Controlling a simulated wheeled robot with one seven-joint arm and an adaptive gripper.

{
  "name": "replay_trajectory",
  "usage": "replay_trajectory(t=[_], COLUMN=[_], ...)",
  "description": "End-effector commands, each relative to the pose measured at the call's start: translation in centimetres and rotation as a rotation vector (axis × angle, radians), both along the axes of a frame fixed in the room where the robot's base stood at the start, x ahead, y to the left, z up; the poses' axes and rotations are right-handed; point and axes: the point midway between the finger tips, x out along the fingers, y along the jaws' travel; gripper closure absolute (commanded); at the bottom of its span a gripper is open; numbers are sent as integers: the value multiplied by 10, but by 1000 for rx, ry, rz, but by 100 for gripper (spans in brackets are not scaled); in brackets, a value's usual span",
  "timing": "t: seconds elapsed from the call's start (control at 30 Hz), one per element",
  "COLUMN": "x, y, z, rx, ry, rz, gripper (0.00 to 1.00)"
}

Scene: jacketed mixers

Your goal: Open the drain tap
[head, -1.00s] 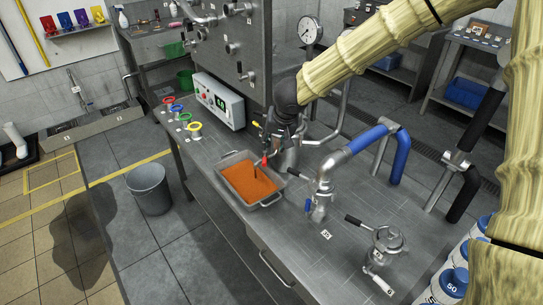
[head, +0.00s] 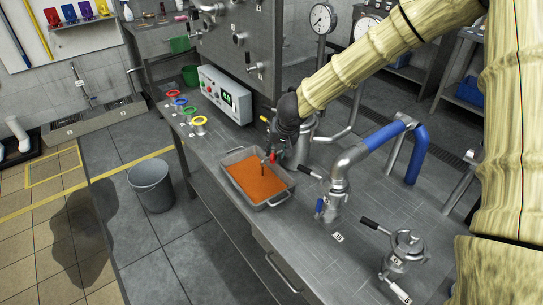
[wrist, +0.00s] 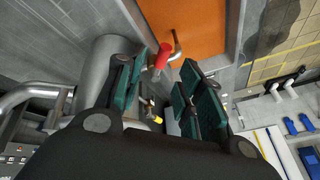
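The drain tap's red handle (wrist: 163,57) shows in the wrist view, with a thin brass-coloured spout (wrist: 177,45) beside it. In the head view the red handle (head: 272,158) is small, over the far edge of a metal tray (head: 274,200) of orange liquid. My gripper (wrist: 163,63) is open, its green-padded fingers apart on either side of the red handle near their tips. I cannot tell whether a finger touches it. In the head view my gripper (head: 279,150) is dark and partly hides the tap and vessel behind it.
A control box (head: 225,95) stands left of the tap, beside coloured rings. A grey bucket (head: 151,185) is on the floor.

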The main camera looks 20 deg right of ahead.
Motion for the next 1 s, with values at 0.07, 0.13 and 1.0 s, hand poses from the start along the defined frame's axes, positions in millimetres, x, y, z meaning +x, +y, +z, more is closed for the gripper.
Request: replay_trajectory(t=[0.07,0.13,1.0], x=[5,8,23], y=[1,2,6], z=[-10,-18,-46], rx=[0,0,0], ry=[1,2,0], rz=[1,1,5], gripper=[63,63,87])
